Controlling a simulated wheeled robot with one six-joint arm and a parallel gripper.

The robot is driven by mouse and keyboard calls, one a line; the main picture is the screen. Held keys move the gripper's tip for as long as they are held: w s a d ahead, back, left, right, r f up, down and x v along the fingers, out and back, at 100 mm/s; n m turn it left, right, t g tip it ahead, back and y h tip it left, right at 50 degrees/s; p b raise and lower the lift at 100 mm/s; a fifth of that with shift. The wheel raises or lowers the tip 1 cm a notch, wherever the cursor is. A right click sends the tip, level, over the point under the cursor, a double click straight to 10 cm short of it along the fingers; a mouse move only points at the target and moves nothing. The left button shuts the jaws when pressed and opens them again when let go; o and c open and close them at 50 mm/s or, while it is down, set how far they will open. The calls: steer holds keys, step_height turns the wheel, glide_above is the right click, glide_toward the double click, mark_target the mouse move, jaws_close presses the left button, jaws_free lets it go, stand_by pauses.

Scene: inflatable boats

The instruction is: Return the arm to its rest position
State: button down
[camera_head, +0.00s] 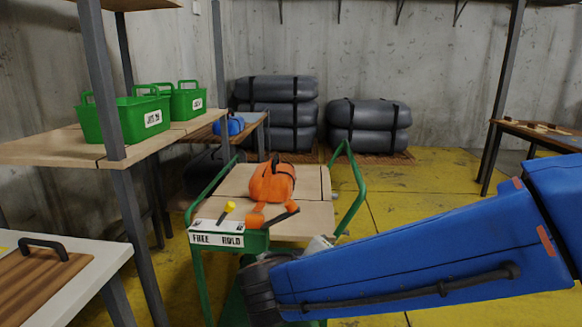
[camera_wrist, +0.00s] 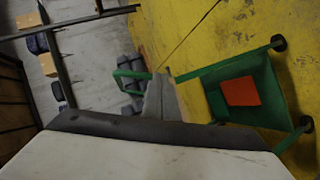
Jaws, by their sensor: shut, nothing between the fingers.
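My blue arm reaches in from the right in the head view and ends in a dark ribbed wrist low in front of the green cart (camera_head: 345,190). In the wrist view my gripper (camera_wrist: 161,88) shows as grey fingers close together beyond a pale body, with nothing held. The cart's green frame also shows at the right of the wrist view (camera_wrist: 263,75).
Green baskets (camera_head: 130,115) stand on the left shelf. Rolled grey boats (camera_head: 368,125) are stacked at the back. Yellow floor is clear right of the cart.

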steer(key=s+d+f+m+g, duration=0.1)
steer(key=s+d+f+g, duration=0.15)
steer(key=d, duration=0.45)
steer(key=s+d+f+m+g, duration=0.1)
steer(key=s+d+m+g, duration=0.15)
steer(key=d, duration=0.45)
steer(key=s+d+f+m+y, duration=0.1)
steer(key=s+d+m+y, duration=0.1)
steer(key=s, duration=0.4)
steer(key=s+d+f+m+g+y, duration=0.1)
steer(key=s+d+m+y, duration=0.1)
steer(key=s+y, duration=0.3)
steer(key=shift+s+d, duration=0.45)
steer(key=shift+d, duration=0.15)
